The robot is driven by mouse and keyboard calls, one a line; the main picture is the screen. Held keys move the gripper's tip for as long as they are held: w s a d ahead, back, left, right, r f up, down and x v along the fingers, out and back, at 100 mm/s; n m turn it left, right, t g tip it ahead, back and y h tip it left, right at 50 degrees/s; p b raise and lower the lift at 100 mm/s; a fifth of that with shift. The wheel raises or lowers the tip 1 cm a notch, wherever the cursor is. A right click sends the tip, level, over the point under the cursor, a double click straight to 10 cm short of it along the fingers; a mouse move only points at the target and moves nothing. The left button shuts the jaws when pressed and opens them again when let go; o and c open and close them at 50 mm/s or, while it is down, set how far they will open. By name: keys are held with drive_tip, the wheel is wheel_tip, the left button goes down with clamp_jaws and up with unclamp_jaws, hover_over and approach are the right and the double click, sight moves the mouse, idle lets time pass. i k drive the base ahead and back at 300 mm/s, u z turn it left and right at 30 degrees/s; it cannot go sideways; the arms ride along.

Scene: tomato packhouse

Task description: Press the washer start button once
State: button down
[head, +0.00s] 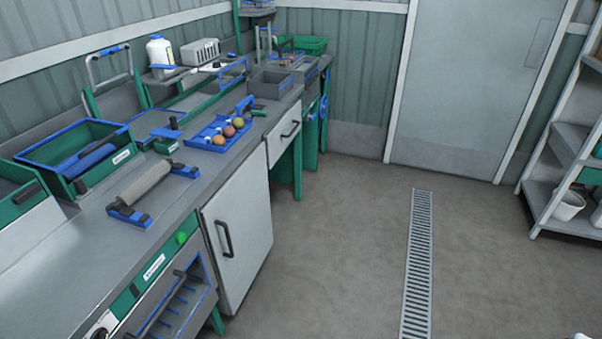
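A round green button (181,237) sits on the green front panel (125,300) of a washer-like appliance under the counter, at the lower left of the head view. A white label (154,267) is on the same panel, and its text is too small to read. A dark knob (99,334) shows at the bottom edge. Below the panel is a front with a dark handle and a blue-edged opening (182,302). Nothing touches the button, and nothing blocks it in this view. My gripper is not in view.
The counter holds a roller on blue stands (146,184), a blue tray (201,143) with several tomatoes, and green bins (93,173). A white cabinet door (240,240) stands right of the panel. The floor (330,250) is clear, with a drain grate (418,260). Shelves (552,196) stand right.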

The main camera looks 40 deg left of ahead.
sight(182, 236)
drive_tip(key=z, duration=0.05)
drive_tip(key=k, duration=1.25)
drive_tip(key=u, duration=1.4)
drive_tip(key=i, duration=1)
drive_tip(key=u, duration=0.05)
